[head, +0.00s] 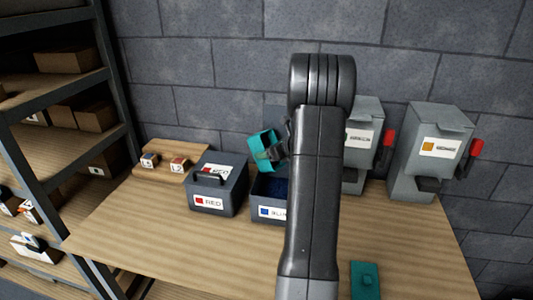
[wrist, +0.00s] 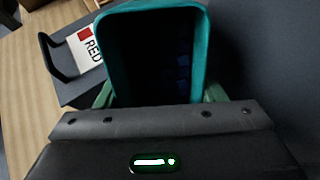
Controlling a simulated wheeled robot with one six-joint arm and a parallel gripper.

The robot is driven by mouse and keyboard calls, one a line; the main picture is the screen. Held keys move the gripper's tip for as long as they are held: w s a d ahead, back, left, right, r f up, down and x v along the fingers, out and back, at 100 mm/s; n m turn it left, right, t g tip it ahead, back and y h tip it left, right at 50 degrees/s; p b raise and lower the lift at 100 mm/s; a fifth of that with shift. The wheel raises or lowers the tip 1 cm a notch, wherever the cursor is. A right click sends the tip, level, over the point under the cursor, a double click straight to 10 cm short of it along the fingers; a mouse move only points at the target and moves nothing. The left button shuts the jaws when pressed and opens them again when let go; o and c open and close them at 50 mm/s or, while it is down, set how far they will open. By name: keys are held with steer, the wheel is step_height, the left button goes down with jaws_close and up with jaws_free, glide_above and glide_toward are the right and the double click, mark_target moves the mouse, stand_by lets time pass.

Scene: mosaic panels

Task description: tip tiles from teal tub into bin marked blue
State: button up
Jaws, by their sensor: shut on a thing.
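A teal tub (head: 261,146) is tilted on its side in the air above the open blue-marked bin (head: 268,212). My gripper (head: 281,146) is shut on the tub; the arm hides part of it in the head view. In the wrist view the teal tub (wrist: 203,50) shows its open mouth and dark inside, with a few faint dark blue shapes low on the right. The blue-marked bin has a white label with a blue square, partly hidden by my arm, and dark blue contents show inside.
A lidded bin marked RED (head: 217,190) stands left of the blue bin. Two grey dispensers with red levers, one with an orange label (head: 430,150), stand at the right. A teal lid-like piece (head: 365,280) lies front right. Shelving (head: 60,130) is at left; the front left table is clear.

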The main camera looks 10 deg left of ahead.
steer(key=shift+s+d+r+t+y+b, duration=0.3)
steer(key=shift+y+b, duration=0.35)
steer(key=shift+b, duration=1.6)
steer(key=shift+s+d+r+t+y+b, duration=0.2)
steer(key=shift+d+t+y+b, duration=0.4)
steer(key=shift+b, duration=1.7)
steer(key=shift+s+d+r+t+y+b, duration=0.2)
steer(key=shift+y+b, duration=0.55)
steer(key=shift+b, duration=1.5)
steer(key=shift+s+d+r+t+y+b, duration=0.25)
steer(key=shift+d+t+y+b, duration=0.35)
steer(key=shift+b, duration=1.55)
steer(key=shift+s+d+r+t+y+b, duration=0.25)
steer(key=shift+y+b, duration=0.65)
steer(key=shift+b, duration=1.25)
steer(key=shift+s+d+r+t+y+b, duration=0.15)
steer(key=shift+d+t+y+b, duration=0.2)
steer(key=shift+b, duration=0.45)
